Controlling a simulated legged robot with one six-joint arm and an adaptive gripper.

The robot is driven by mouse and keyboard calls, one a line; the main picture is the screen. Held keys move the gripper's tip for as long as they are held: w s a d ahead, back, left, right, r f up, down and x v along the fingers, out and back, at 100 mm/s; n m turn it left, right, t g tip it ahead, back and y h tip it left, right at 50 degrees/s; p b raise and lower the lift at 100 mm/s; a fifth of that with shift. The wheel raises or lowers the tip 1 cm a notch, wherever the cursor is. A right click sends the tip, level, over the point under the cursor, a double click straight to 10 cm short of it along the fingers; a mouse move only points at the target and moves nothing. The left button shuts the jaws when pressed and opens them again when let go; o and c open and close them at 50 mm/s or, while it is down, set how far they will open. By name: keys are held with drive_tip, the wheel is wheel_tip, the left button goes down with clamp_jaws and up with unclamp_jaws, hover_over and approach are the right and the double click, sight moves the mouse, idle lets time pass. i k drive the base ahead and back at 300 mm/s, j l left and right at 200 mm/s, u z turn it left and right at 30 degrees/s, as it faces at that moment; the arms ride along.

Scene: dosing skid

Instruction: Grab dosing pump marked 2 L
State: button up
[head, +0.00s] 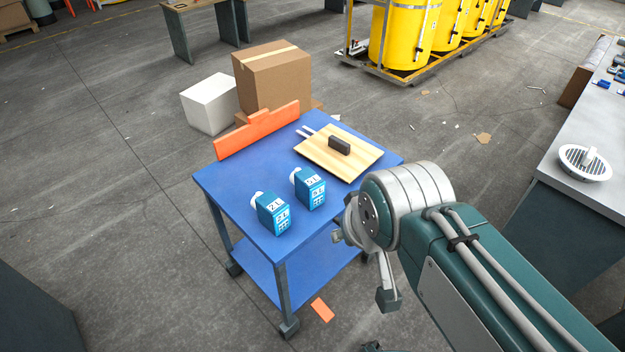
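Two blue dosing pumps with white caps stand side by side, a small gap apart, on the blue cart (235,185). The label of the left pump (273,214) seems to read 2 L. The label of the right pump (308,188) seems to read 5 L, but the print is small and I cannot be sure of either. My gripper (363,268) is right of both pumps, by the cart's right front edge. Its fingers are spread, with nothing seen between them. It is apart from both pumps, and my wrist partly hides it.
An orange bracket (256,132) stands along the cart's back left edge. A wooden board (355,165) with a dark block (339,146) lies at the back right. Boxes (272,80) stand behind. A grey bench (590,130) is at the right.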

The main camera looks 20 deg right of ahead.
sight(273, 212)
drive_tip(key=i+j+z, duration=0.2)
drive_tip(key=j+z, duration=0.15)
drive_tip(key=i+j+z, duration=0.1)
drive_tip(key=j+z, duration=0.25)
drive_tip(key=i+j+z, duration=0.1)
drive_tip(key=j+z, duration=0.65)
drive_tip(key=j, duration=0.15)
